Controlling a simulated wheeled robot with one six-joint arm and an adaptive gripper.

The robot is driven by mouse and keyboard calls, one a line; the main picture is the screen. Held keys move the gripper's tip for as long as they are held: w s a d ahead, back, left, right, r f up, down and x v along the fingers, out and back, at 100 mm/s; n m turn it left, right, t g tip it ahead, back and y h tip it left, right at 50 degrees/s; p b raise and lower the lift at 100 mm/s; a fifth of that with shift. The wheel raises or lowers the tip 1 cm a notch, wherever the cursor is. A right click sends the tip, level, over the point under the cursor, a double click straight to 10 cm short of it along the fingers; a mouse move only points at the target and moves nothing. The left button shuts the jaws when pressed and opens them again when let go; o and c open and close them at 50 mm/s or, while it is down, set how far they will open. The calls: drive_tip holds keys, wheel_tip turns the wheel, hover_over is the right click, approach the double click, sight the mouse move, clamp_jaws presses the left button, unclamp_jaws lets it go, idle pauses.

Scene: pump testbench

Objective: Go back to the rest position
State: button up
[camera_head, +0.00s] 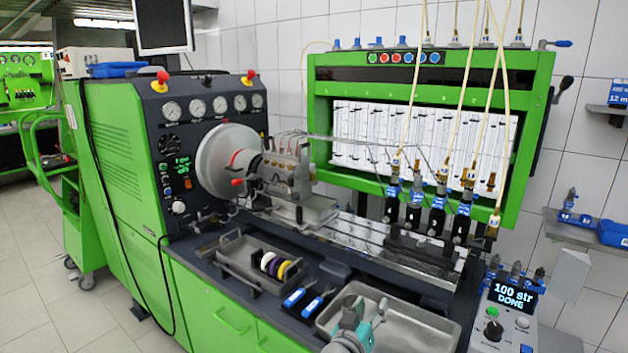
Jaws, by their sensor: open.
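My gripper (367,306) shows at the bottom of the picture, teal and grey, in front of the left part of an empty-looking metal tray (425,324). Its two fingertips point up and away and stand apart, with nothing seen between them. Part of my arm is cut off by the lower edge. The green pump testbench (120,180) fills the middle, with a pump (290,175) mounted beside a round flywheel (222,160).
A grey tray (228,252) holds coloured rings. Two blue-handled tools (305,298) lie left of my gripper. A control box (505,312) at right reads "100 str DONE". Injectors with hoses (437,205) stand in a row. Tiled floor (40,290) is clear at left.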

drive_tip(key=s+d+f+n+y, duration=0.2)
drive_tip(key=s+f+n+y, duration=0.15)
drive_tip(key=s+f, duration=0.8)
drive_tip(key=s+d+f+n+y, duration=0.2)
drive_tip(key=s+f+y, duration=0.2)
drive_tip(key=s+f, duration=0.75)
drive_tip(key=s+r+y, duration=0.2)
drive_tip(key=s, duration=1.7)
drive_tip(key=s+d+r+m, duration=0.2)
drive_tip(key=s+r, duration=0.6)
drive_tip(key=s, duration=0.4)
drive_tip(key=shift+s+r+m+h, duration=0.35)
drive_tip(key=shift+m+h, duration=0.1)
drive_tip(key=shift+m, duration=0.1)
